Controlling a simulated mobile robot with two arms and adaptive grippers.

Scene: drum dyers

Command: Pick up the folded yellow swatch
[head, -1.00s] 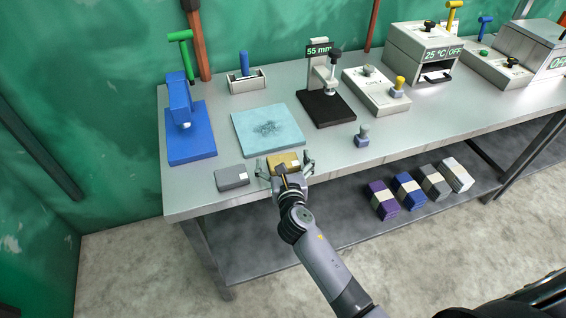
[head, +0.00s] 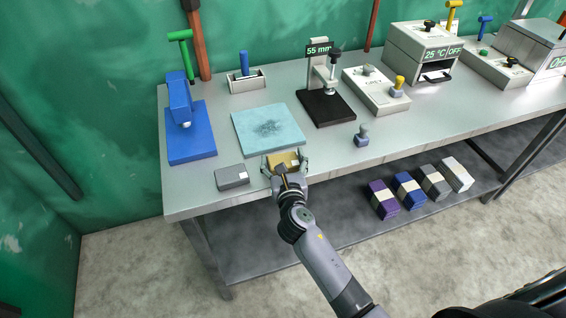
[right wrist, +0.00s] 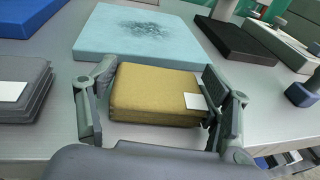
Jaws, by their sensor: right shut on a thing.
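The folded yellow swatch (head: 283,159) lies near the front edge of the table, just in front of the light blue pad. It shows large in the right wrist view (right wrist: 155,94), with a white label at its right end. My right gripper (head: 285,166) is shut on the swatch, one finger at each side; both fingers also show in the right wrist view (right wrist: 160,105). The swatch appears to be at table height; I cannot tell if it is lifted. My left gripper is not in view.
A folded grey swatch (head: 232,177) lies left of the gripper. Behind are a light blue pad (head: 290,137), a blue press (head: 190,148) and a black-based gauge (head: 326,110). A small stamp (head: 362,138) stands right. Several folded stacks lie on the lower shelf (head: 300,245).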

